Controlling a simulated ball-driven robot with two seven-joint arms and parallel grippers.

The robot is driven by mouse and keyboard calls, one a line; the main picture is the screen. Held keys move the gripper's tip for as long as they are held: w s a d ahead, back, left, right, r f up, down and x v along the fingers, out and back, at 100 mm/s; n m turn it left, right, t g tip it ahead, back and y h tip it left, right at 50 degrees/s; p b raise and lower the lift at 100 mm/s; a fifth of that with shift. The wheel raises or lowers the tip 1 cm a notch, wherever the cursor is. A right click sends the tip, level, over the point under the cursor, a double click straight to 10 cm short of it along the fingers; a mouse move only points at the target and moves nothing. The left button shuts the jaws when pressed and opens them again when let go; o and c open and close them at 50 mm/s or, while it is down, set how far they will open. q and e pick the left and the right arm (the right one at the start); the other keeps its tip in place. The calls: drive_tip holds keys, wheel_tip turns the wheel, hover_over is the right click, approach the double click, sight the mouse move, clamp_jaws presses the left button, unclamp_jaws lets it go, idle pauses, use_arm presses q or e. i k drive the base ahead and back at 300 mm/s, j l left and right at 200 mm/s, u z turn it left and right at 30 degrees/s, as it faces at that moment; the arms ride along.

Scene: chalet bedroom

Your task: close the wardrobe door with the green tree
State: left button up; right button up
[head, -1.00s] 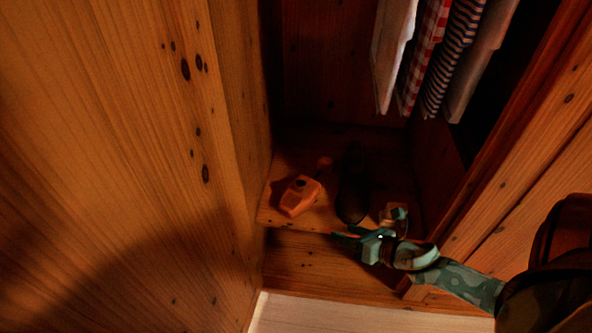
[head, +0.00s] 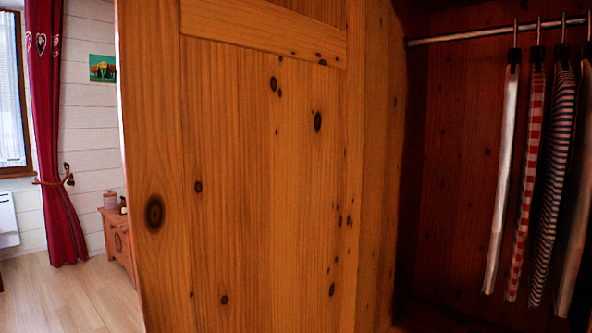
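An open wooden wardrobe door (head: 255,190) fills the middle of the head view. It is knotty pine with a raised frame, and I see no green tree on the face that shows. To its right is the dark inside of the wardrobe (head: 450,150), with several garments (head: 535,175) hanging from a metal rail (head: 480,33). The wardrobe floor is mostly out of the picture. Neither of my grippers is in view.
Left of the door's edge is a pale wooden floor (head: 75,300), clear in front. A small wooden chest (head: 117,238) stands by the white wall.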

sight(242, 121)
drive_tip(key=z, duration=0.45)
drive_tip(key=j+z, duration=0.15)
drive_tip(key=z, duration=0.35)
drive_tip(key=j+z, duration=0.1)
drive_tip(key=z, duration=0.35)
drive_tip(key=j+z, duration=0.1)
drive_tip(key=z, duration=0.4)
drive_tip(key=k+j, duration=0.1)
drive_tip(key=j, duration=0.85)
drive_tip(key=k+j+z, duration=0.1)
drive_tip(key=j, duration=0.35)
drive_tip(key=k+j, duration=0.1)
drive_tip(key=j, duration=0.4)
drive_tip(key=k+j, duration=0.1)
drive_tip(key=j, duration=0.35)
drive_tip(key=k+j, duration=0.1)
drive_tip(key=j, duration=0.4)
drive_tip(key=k+j+z, duration=0.1)
drive_tip(key=j, duration=0.35)
